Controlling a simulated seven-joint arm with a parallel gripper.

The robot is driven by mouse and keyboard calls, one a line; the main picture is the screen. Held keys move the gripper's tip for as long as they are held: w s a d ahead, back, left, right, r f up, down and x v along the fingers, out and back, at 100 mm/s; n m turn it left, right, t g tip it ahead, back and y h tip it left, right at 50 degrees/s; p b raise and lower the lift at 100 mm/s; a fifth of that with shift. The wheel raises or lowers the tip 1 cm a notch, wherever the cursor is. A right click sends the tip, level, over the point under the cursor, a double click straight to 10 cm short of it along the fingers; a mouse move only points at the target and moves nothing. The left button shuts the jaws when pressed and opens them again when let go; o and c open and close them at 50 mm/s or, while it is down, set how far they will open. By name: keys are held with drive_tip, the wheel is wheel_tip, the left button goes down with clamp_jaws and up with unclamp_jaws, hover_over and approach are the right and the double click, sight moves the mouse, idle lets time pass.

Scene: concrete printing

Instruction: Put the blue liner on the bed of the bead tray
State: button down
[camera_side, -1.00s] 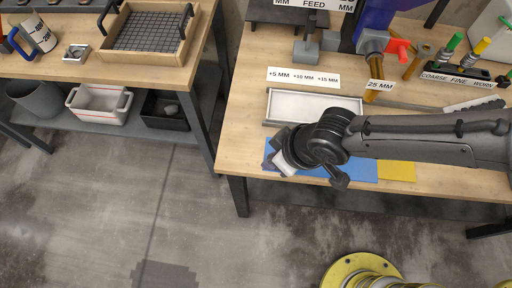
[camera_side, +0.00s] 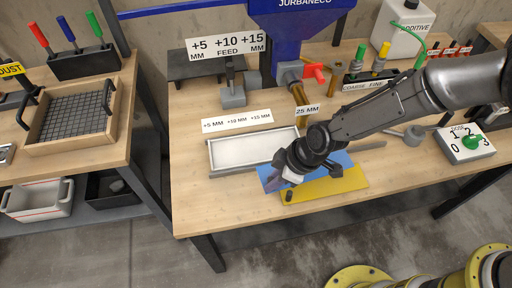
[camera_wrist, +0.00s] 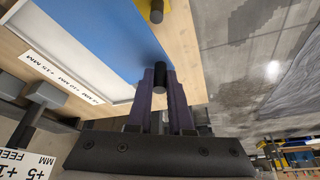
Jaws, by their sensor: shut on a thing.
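The blue liner (camera_side: 337,163) is a flat blue sheet with a black knob (camera_wrist: 160,75) at its edge. My gripper (camera_side: 289,178) is shut on that knob, and the fingers show around it in the wrist view (camera_wrist: 160,88). The liner appears raised, in front of the yellow liner (camera_side: 335,188). The bead tray (camera_side: 232,171), a shallow grey-rimmed tray with a pale bed (camera_side: 245,149), lies just left of and behind my gripper. In the wrist view the liner overlaps part of the tray's bed (camera_wrist: 50,30). My wrist hides part of the liner.
A label strip (camera_side: 236,120) lies behind the tray. A nozzle (camera_side: 297,93) and a grey block (camera_side: 232,96) stand farther back. A control box with a green knob (camera_side: 470,143) is at the right. The bench's front left is clear.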

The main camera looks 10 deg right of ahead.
drive_tip(key=d, duration=0.1)
drive_tip(key=w+d, duration=0.1)
drive_tip(key=w+d+m, duration=0.1)
drive_tip(key=shift+d+f+t, duration=0.1)
drive_tip(key=shift+f+t, duration=0.2)
drive_tip(key=shift+f, duration=0.05)
drive_tip(key=shift+w+d, duration=0.15)
drive_tip(key=shift+w, duration=0.15)
hover_over(217, 161)
drive_tip(key=s+d, duration=0.1)
drive_tip(key=shift+d, duration=0.2)
drive_tip(key=shift+f, duration=1.75)
drive_tip(key=shift+f, duration=0.1)
drive_tip(key=c, duration=0.8)
unclamp_jaws()
